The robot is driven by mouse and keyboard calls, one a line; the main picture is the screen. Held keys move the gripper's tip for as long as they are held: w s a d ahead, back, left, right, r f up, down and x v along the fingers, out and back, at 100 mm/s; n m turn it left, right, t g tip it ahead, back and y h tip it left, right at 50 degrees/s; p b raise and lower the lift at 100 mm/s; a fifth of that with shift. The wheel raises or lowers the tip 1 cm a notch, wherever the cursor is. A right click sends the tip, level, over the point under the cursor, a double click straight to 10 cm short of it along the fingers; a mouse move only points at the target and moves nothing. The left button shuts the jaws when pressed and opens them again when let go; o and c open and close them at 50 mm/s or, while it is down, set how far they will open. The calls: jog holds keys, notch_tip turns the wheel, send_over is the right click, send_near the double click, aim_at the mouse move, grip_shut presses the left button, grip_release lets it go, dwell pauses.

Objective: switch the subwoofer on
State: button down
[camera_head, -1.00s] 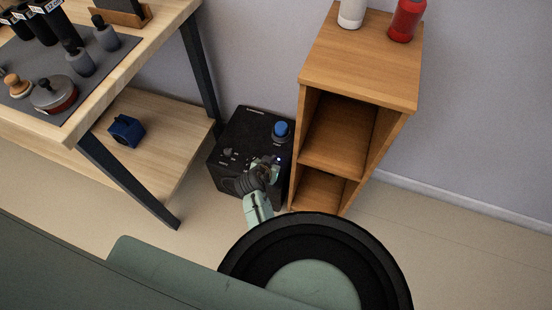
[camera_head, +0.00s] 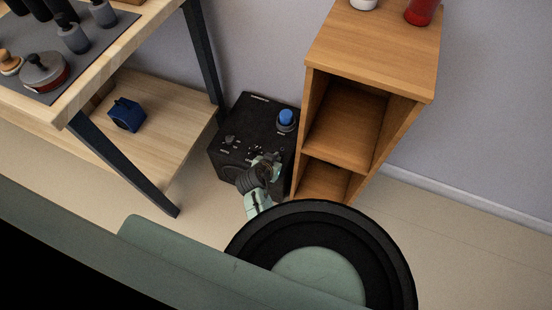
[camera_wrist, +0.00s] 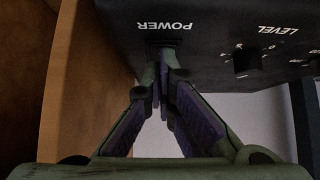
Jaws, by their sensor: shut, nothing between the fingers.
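The subwoofer (camera_head: 240,128) is a black box on the floor between the table and the wooden shelf unit. A blue knob-like object (camera_head: 286,117) stands on its top. In the wrist view its black panel (camera_wrist: 210,55) carries an upside-down POWER label (camera_wrist: 164,26) and a LEVEL knob (camera_wrist: 245,60). My gripper (camera_wrist: 164,68) is shut and empty, its fingertips at the dark power switch area just beside the label. The fingertips hide most of the switch, so its position and any contact cannot be told. In the head view my gripper (camera_head: 274,162) is at the box's near right part.
The wooden shelf unit (camera_head: 375,55) stands close on the right of the subwoofer and also shows in the wrist view (camera_wrist: 85,70). A dark table leg (camera_head: 205,65) stands to the left. A blue object (camera_head: 126,114) lies on the table's lower shelf (camera_head: 165,100).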

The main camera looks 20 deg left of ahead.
jog(key=shift+w+r, duration=0.3)
jog(key=shift+w, duration=0.45)
jog(key=shift+r+p, duration=0.15)
jog(key=shift+p, duration=0.2)
